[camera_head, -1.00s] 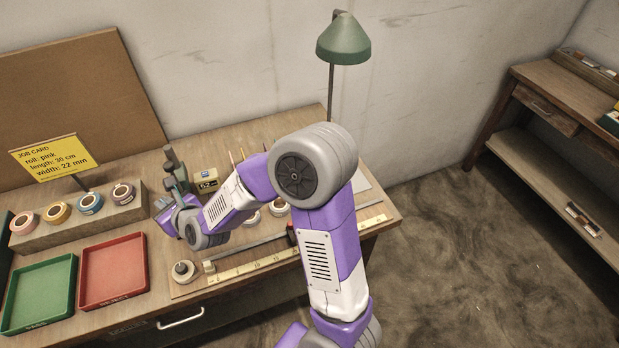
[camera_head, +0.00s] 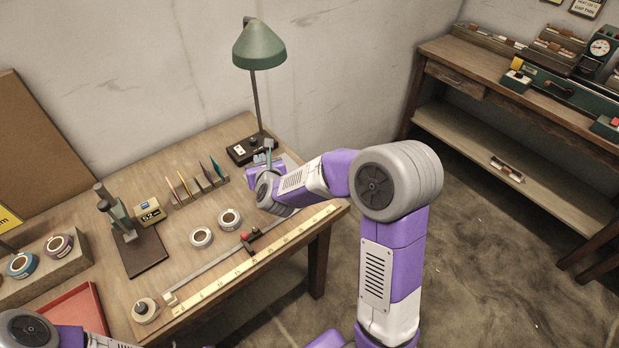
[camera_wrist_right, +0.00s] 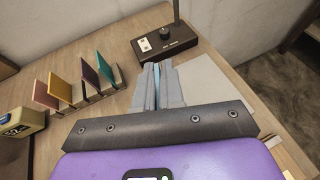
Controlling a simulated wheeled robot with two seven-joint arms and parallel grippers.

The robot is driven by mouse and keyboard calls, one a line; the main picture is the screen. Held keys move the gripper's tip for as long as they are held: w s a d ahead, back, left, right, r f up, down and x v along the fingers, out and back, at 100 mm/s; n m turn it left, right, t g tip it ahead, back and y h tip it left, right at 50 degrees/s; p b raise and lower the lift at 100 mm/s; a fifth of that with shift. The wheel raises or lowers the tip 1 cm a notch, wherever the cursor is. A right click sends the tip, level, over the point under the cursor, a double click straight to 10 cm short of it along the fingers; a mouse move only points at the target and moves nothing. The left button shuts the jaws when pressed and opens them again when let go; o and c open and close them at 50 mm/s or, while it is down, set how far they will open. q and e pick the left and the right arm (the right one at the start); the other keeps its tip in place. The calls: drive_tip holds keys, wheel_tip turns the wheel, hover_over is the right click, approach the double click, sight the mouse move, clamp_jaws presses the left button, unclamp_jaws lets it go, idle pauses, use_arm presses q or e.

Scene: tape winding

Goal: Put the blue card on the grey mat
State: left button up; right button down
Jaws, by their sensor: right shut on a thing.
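My right gripper (camera_head: 266,152) is over the back right part of the bench, near the lamp base. In the right wrist view its fingers (camera_wrist_right: 164,88) are shut on the blue card (camera_wrist_right: 167,80), which shows as a thin light-blue edge between them. Most of the card is hidden by the fingers. The pale grey mat (camera_wrist_right: 207,82) lies flat on the bench, under and right of the fingers; part of it is hidden. I cannot tell whether the card touches it. Only part of my left arm shows at the lower left; its gripper is out of view.
A rack with several coloured cards (camera_wrist_right: 104,64) stands left of the gripper. The lamp base (camera_wrist_right: 163,41) is just behind the mat. A yellow ruler (camera_head: 255,262) runs along the front edge, with tape rolls (camera_head: 201,237) behind it. A small press (camera_head: 117,222) stands farther left.

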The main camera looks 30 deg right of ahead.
drive_tip(key=w+d+r+m+g+h, duration=0.2)
drive_tip(key=d+m+h, duration=0.3)
drive_tip(key=d, duration=0.6)
drive_tip(key=shift+g, duration=0.5)
drive_tip(key=shift+s+d+f+b, duration=0.15)
drive_tip(key=shift+f+b, duration=0.25)
drive_tip(key=shift+f, duration=1.2)
drive_tip(key=shift+d+f+b, duration=0.15)
drive_tip(key=shift+f+b, duration=0.2)
drive_tip(key=shift+f, duration=1.25)
drive_tip(key=shift+s+d+f+b, duration=0.15)
drive_tip(key=shift+f+b, duration=0.25)
drive_tip(key=shift+f, duration=1.2)
drive_tip(key=shift+r, duration=0.1)
drive_tip(key=c, duration=1.2)
unclamp_jaws()
drive_tip(key=shift+c, duration=0.2)
